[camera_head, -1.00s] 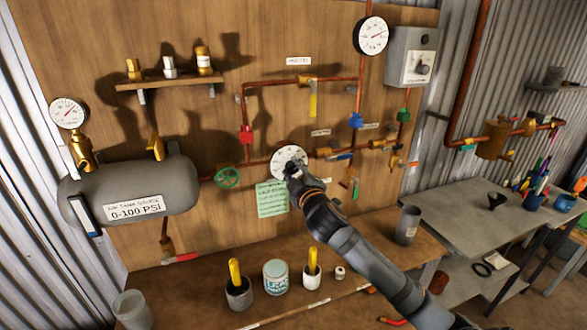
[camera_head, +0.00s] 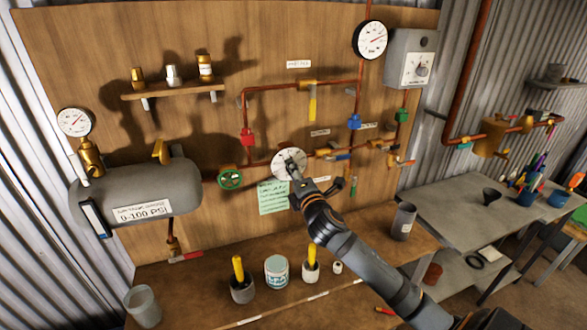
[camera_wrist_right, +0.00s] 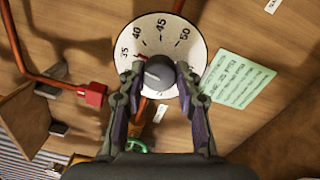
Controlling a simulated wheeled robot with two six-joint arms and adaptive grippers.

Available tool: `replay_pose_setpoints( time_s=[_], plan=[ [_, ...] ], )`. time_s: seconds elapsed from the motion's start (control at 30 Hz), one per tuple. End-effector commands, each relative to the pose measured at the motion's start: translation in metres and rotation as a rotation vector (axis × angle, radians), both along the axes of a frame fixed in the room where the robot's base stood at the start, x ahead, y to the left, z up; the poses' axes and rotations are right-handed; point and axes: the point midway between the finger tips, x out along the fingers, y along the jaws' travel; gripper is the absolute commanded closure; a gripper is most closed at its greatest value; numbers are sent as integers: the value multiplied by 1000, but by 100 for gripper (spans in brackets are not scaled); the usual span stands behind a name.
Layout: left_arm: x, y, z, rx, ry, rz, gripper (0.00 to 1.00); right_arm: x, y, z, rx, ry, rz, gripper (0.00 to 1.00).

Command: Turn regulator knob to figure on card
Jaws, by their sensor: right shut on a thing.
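The regulator dial is a round white plate (camera_head: 283,163) on the wooden board. In the right wrist view the dial (camera_wrist_right: 158,30) shows the figures 35, 40, 45 and 50, with a small red mark near 35. The grey knob (camera_wrist_right: 159,71) sits at its middle. My right gripper (camera_wrist_right: 160,80) is shut on the knob, a finger on each side; in the head view the gripper (camera_head: 294,172) covers most of it. The green card (camera_head: 272,198) hangs just below the dial. It also shows in the wrist view (camera_wrist_right: 239,79), its writing too small to read. My left gripper is not in view.
A green handwheel (camera_head: 230,178) and red valve (camera_head: 247,137) are left of the dial. A blue valve (camera_head: 354,122) and copper pipes are to its right. The grey tank (camera_head: 140,190) stands at left. Cups and cans line the bench (camera_head: 210,270) below.

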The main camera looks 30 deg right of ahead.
Motion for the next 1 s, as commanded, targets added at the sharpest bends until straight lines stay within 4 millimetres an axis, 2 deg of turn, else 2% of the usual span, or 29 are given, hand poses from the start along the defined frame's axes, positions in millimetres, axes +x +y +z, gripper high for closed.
replay_pose_setpoints(
  time_s=[0.4, 0.9, 0.93, 1.0],
  plan=[
    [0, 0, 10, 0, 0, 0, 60, 0, -1, -2, -149, 39, -1, 99],
    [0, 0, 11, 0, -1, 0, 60, 0, -1, -2, -162, 42, 0, 99],
    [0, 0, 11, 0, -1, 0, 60, 0, -1, -2, -162, 42, -1, 64],
    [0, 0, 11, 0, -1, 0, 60, 0, -1, -2, -162, 42, -1, 55]
  ],
)
